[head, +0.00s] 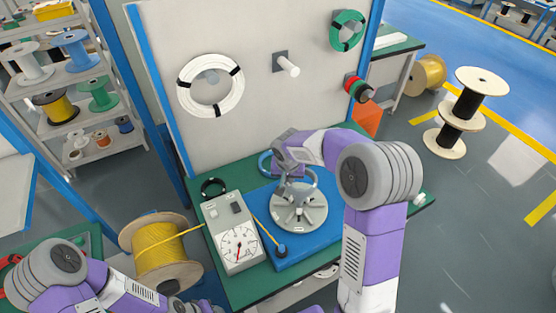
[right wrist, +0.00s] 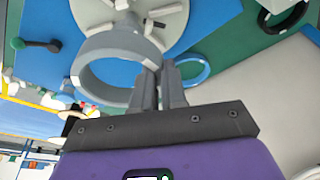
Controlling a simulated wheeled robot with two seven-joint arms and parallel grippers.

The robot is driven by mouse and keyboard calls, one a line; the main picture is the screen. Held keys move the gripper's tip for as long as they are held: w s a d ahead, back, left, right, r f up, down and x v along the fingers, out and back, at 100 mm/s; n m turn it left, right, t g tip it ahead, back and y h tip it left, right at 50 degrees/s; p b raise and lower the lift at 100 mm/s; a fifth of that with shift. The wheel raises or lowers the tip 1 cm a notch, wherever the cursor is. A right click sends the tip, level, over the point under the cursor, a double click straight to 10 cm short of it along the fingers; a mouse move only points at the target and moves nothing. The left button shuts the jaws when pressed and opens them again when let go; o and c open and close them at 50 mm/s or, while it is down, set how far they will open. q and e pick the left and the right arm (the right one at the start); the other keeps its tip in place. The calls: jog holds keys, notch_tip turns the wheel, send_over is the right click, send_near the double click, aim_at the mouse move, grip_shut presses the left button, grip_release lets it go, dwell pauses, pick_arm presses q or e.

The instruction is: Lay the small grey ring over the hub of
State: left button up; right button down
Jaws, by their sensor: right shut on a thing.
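My right gripper (right wrist: 160,76) is shut on the wall of a small grey ring (right wrist: 118,42) in the right wrist view. In the head view my right gripper (head: 292,178) is above a round light-grey disc (head: 312,218) with a spoked hub at its middle. The disc lies on a blue board and also shows beyond the ring in the right wrist view (right wrist: 170,10). The ring appears raised above the disc. Gripper and ring partly hide the hub, so their exact alignment is unclear. My left arm shows at bottom left, but its fingers do not.
The blue board (head: 318,241) lies on a green bench. A gauge box (head: 232,240) and a yellow cable spool (head: 160,262) stand left. A blue ring (right wrist: 192,68) and a black ring (head: 213,187) lie nearby. A white panel (head: 250,100) rises behind.

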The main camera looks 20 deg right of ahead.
jog(key=shift+s+f+b, duration=0.2)
jog(key=shift+f+b, duration=0.35)
jog(key=shift+f, duration=0.25)
jog(key=shift+f+b, duration=0.75)
jog(key=shift+f, duration=0.5)
jog(key=shift+w+f, duration=0.1)
jog(key=shift+f+b, duration=2.35)
jog(key=shift+f, duration=0.05)
jog(key=c, duration=1.1)
grip_release()
jog(key=shift+r, duration=0.15)
jog(key=shift+d, duration=0.1)
